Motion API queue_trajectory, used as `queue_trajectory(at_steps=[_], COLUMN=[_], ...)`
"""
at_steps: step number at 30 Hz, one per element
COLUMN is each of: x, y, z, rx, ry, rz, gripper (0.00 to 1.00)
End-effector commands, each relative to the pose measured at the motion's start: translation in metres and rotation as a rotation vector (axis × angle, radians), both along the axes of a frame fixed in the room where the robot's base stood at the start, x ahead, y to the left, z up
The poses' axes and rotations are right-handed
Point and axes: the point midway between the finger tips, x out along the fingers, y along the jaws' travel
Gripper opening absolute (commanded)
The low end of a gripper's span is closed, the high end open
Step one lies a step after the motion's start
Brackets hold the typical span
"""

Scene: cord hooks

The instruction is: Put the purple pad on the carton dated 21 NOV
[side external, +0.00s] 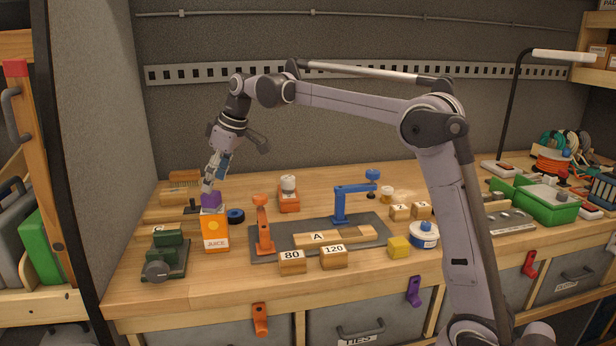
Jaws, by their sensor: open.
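An orange juice carton (215,232) stands upright at the left of the workbench, its front marked JUICE. No date is readable on it from here. The small purple pad (211,200) is at the carton's top and appears to rest on it. My gripper (208,189) points down right at the pad, open, with its fingertips at the pad's upper part. Whether the fingers touch the pad cannot be told. No other carton is clear in view.
A green vise-like tool (165,256) stands left of the carton, and a blue-black roll (236,216) sits behind it to the right. An orange clamp (264,228) stands on the dark mat (285,252) to the right. Blocks 80 (292,262) and 120 (334,257) lie near the front.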

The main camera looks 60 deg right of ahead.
Motion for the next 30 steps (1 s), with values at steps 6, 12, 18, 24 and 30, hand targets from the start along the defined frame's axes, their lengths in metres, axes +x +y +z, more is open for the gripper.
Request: queue_trajectory(at_steps=[6, 12, 18, 24, 30], x=[-0.015, -0.022, -0.037, -0.085, -0.145], y=[-0.006, -0.009, -0.004, 0.013, 0.028], z=[0.039, 0.057, 0.061, 0.049, 0.019], rx=[0.001, 0.0, -0.001, -0.005, -0.002], ry=[0.0, 0.0, -0.008, -0.041, -0.087], rz=[-0.002, 0.0, -0.02, -0.098, -0.191], gripper=[0.59, 0.59, 0.59, 0.59, 0.59])
